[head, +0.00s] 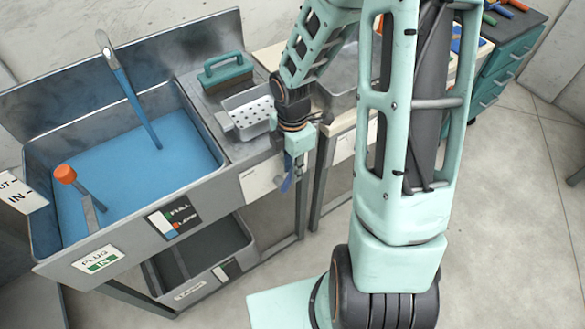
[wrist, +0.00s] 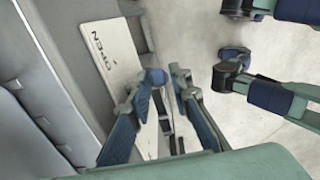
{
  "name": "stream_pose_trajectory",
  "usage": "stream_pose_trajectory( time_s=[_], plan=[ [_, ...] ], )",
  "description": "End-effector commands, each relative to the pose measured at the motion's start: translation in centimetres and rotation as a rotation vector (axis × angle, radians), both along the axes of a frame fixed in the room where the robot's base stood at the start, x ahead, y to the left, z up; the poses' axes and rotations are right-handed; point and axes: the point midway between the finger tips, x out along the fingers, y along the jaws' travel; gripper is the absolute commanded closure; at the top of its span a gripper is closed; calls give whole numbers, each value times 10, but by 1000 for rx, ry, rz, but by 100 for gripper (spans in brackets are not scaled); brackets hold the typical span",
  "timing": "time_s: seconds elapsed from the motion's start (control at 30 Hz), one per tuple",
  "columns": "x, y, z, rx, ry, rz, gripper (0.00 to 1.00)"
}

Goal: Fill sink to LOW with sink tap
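The sink (head: 35,215) holds a wide layer of blue water (head: 120,165). A metal spout (head: 103,42) stands at its back, and a blue stream (head: 140,105) runs from it to the water. My gripper (head: 288,172) is low at the counter's front, beside a white plate (wrist: 123,60) marked OPEN. In the wrist view, my gripper's fingers (wrist: 164,77) are apart, with a small blue knob (wrist: 156,76) between or beside their tips. Contact is unclear.
A perforated basket (head: 248,114) and teal-handled block (head: 225,71) sit on the counter. A lower tub (head: 190,275) is beneath. Floor (head: 505,215) is clear at right.

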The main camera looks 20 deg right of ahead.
Motion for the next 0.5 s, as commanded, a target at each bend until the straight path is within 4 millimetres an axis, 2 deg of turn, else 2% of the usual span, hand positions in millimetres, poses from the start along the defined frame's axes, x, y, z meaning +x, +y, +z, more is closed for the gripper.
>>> stream_pose_trajectory(
  time_s=[0.17,0.33,0.5],
  plan=[
    [0,0,0,0,0,0,81],
    [0,0,0,0,0,0,100],
    [0,0,0,0,0,0,100]
  ],
)
